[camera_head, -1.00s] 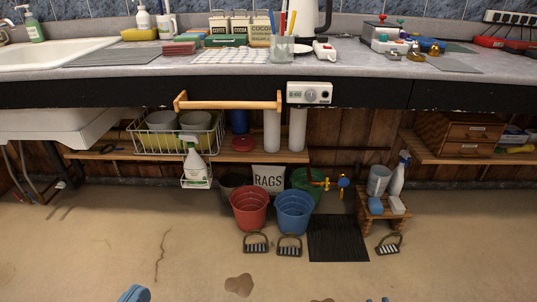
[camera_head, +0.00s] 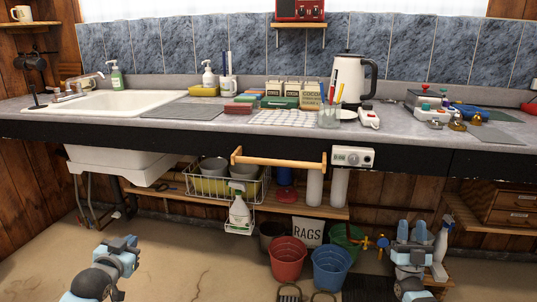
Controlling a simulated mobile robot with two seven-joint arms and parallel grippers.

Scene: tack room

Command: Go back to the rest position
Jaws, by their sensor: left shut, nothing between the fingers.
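My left gripper (camera_head: 125,250) is in the lower left of the head view, raised in front of the open floor below the sink. It is shut with nothing between its fingers. My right gripper (camera_head: 412,238) is in the lower right, pointing up in front of the low wooden step stool and the cabinet front. It holds nothing that I can see, but its finger gap is too small to judge. It hides part of the stool and the things on it.
The grey counter (camera_head: 215,124) spans the view, with a white sink (camera_head: 115,103) and a kettle (camera_head: 350,85). A wooden towel bar (camera_head: 280,162) sticks out below its edge. A red bucket (camera_head: 288,260) and a blue bucket (camera_head: 331,267) stand on the floor (camera_head: 190,265).

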